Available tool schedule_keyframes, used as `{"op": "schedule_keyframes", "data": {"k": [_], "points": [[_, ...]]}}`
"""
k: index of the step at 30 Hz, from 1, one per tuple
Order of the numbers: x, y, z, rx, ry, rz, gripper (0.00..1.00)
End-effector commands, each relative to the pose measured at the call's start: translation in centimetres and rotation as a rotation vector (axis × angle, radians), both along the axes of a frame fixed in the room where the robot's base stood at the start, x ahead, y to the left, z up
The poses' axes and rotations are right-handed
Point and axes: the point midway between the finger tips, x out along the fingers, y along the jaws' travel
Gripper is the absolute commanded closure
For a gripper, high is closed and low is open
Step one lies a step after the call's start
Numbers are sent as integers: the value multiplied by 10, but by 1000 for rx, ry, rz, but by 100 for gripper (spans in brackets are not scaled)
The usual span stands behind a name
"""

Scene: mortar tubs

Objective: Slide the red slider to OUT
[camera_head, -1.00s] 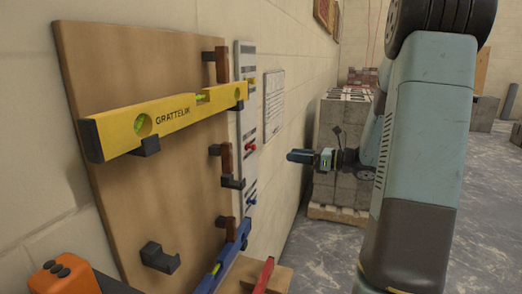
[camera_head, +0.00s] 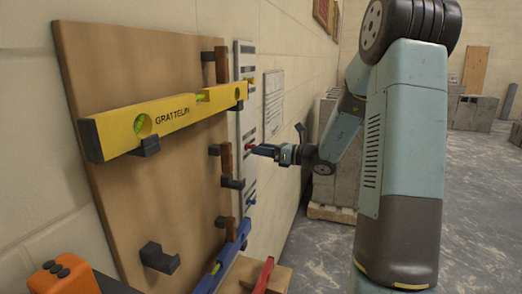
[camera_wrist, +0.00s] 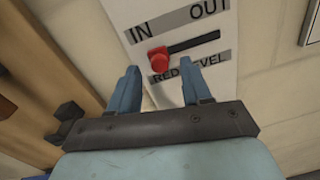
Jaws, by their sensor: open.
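The red slider (camera_wrist: 159,59) is a red knob at the IN end of a dark slot in the wrist view. The slot (camera_wrist: 195,44) runs right toward the word OUT (camera_wrist: 209,9), and the label below reads RED LEVEL. My gripper (camera_wrist: 160,84) is open, its two blue fingers pointing at the panel on either side of the knob and a little below it. In the head view my gripper (camera_head: 256,149) is close to the panel at the red knob (camera_head: 248,147). I cannot tell whether a finger touches the knob.
A wooden board with hooks holds a yellow level (camera_head: 170,119) left of the white panel (camera_head: 239,110). A blue level (camera_head: 226,258) and a red tool (camera_head: 263,275) are lower down. Concrete blocks (camera_head: 330,190) stand behind my arm.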

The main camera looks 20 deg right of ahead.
Motion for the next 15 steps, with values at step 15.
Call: {"op": "schedule_keyframes", "data": {"k": [15], "points": [[7, 10, 0, 0, 0, 1, 55]]}}
